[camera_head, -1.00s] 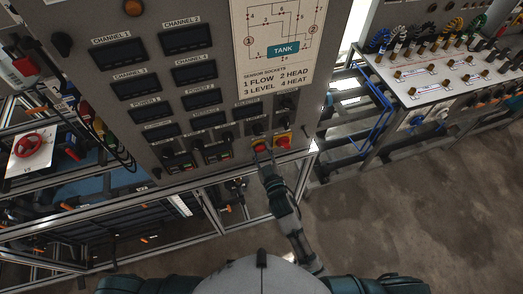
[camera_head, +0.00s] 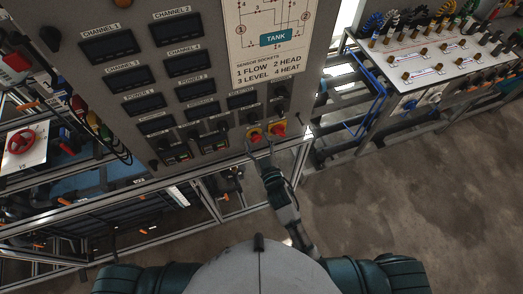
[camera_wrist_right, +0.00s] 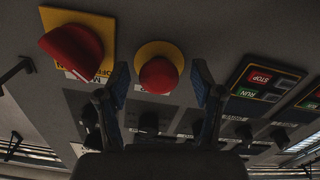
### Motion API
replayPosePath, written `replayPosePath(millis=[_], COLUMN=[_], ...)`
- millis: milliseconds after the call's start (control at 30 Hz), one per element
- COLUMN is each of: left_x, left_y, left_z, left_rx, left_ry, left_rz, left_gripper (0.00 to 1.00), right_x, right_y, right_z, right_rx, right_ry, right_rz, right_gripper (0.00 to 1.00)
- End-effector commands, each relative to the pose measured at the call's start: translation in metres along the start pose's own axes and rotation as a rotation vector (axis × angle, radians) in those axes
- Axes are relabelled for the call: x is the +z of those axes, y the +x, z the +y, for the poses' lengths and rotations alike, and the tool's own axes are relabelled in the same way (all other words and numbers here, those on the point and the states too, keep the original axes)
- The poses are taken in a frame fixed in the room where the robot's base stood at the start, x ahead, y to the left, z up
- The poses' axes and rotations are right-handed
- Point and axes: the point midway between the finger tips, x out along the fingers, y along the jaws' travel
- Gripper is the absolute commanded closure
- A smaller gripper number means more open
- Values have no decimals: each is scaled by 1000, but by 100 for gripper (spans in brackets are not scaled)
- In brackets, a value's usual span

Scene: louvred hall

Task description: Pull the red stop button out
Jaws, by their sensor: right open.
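The red stop button (camera_head: 254,136) is a round mushroom head on a yellow disc, low on the grey control panel (camera_head: 222,96). In the right wrist view the stop button (camera_wrist_right: 159,76) appears between my two blue-padded fingers. My right gripper (camera_head: 263,153) is open and empty, just below and in front of the button in the head view. In the right wrist view the gripper (camera_wrist_right: 161,84) shows clear space between each finger and the button. I cannot tell how far its tips are from the panel. My left gripper is not in view.
A red rotary switch (camera_wrist_right: 74,52) on a yellow square plate sits close beside the button; it is also in the head view (camera_head: 279,129). A box with STOP and RUN keys (camera_wrist_right: 262,84) is on the other side. A metal frame rail (camera_head: 222,170) runs below the panel.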

Motion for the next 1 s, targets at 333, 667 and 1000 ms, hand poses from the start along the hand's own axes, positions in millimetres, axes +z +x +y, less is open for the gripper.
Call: replayPosePath(millis=[333,667,1000], left_x=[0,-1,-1], left_y=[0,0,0], left_z=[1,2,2], left_rx=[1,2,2], left_ry=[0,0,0], left_rz=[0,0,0], left_gripper=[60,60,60], right_x=[2,1,1], right_y=[-73,-112,-113], right_z=[-1,-1,-1], right_rx=[-1,0,-1], right_ry=[1,-1,-1], right_rz=[-4,-1,0], right_gripper=[33,33,33])
